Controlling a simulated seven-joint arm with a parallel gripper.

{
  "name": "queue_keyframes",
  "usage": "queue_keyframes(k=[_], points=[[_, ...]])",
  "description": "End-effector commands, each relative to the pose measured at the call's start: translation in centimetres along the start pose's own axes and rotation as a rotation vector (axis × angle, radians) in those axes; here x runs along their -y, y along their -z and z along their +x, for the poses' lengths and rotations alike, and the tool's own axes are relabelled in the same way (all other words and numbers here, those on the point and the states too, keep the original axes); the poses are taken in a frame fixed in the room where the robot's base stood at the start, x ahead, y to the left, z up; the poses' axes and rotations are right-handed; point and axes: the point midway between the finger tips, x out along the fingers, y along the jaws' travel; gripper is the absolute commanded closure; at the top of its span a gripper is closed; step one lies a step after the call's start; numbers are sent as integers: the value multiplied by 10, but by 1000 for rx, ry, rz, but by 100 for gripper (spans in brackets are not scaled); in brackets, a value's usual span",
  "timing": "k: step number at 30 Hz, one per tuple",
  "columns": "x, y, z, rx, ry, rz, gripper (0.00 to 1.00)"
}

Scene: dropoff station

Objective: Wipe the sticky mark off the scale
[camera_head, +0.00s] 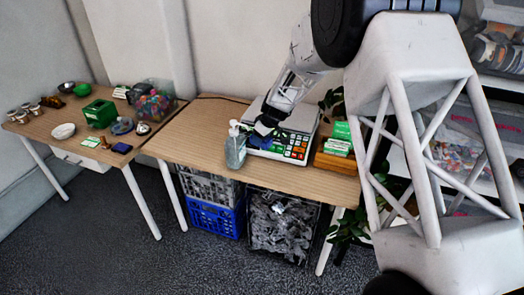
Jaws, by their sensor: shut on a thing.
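The scale (297,151) stands on the right-hand table, with a pale top and a front panel of coloured keys. My gripper (268,121) reaches down from the upper right over the left part of the scale. It is shut on a small blue thing (262,139), which looks like a cloth or sponge. I cannot tell whether the blue thing touches the scale. The gripper and arm hide part of the scale's top. I cannot make out a sticky mark.
A clear pump bottle (235,148) stands close to the scale's left. A wooden box with green-and-white packets (338,140) stands to its right, near a plant. The table (195,135) is clear at left. Crates (213,218) sit below. Another table (88,133) holds many small items.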

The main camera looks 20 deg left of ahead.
Motion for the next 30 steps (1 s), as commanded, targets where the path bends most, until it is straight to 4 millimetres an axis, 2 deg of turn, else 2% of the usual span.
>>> queue_keyframes(k=[30], points=[[-157, 126, -24, -8, -160, 362, 69]])
